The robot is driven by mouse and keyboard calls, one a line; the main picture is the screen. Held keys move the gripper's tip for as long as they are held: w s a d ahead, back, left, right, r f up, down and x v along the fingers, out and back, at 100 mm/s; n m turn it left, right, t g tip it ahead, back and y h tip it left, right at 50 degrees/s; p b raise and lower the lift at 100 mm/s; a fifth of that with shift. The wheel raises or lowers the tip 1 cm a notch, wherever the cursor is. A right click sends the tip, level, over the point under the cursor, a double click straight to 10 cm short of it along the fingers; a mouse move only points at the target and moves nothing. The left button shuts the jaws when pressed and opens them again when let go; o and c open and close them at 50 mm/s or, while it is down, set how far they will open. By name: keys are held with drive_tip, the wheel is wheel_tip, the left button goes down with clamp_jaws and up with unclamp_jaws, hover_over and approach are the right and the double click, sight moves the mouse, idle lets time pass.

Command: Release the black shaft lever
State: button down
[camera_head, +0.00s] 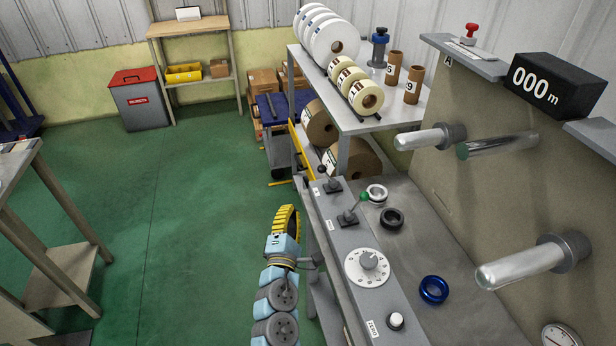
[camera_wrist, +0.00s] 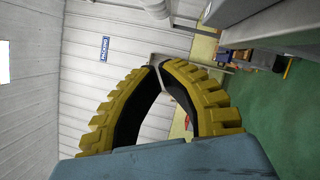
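The black shaft lever (camera_head: 322,171) has a black knob on a short stick. It stands on a dark base at the far end of the grey control panel in the head view. A second lever with a green knob (camera_head: 364,197) stands nearer, tilted to the right. My gripper (camera_head: 289,208) has yellow ribbed fingers and is left of the panel, apart from both levers. In the wrist view its fingertips (camera_wrist: 157,67) meet, with nothing seen between them. The levers are not seen in the wrist view.
A numbered dial (camera_head: 367,267) and a white button (camera_head: 396,320) are on the panel. Black, white and blue rings lie on the machine's top. Metal shafts (camera_head: 430,138) stick out at right. A shelf of rolls (camera_head: 361,115) stands behind. Green floor left of my arm is clear.

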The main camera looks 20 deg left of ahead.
sight(327, 175)
drive_tip(key=w+r+b, duration=0.1)
drive_tip(key=w+r, duration=0.2)
drive_tip(key=w, duration=0.8)
drive_tip(key=shift+d+r, duration=0.25)
drive_tip(key=shift+d, duration=0.05)
idle(0.3)
drive_tip(key=shift+r, duration=0.1)
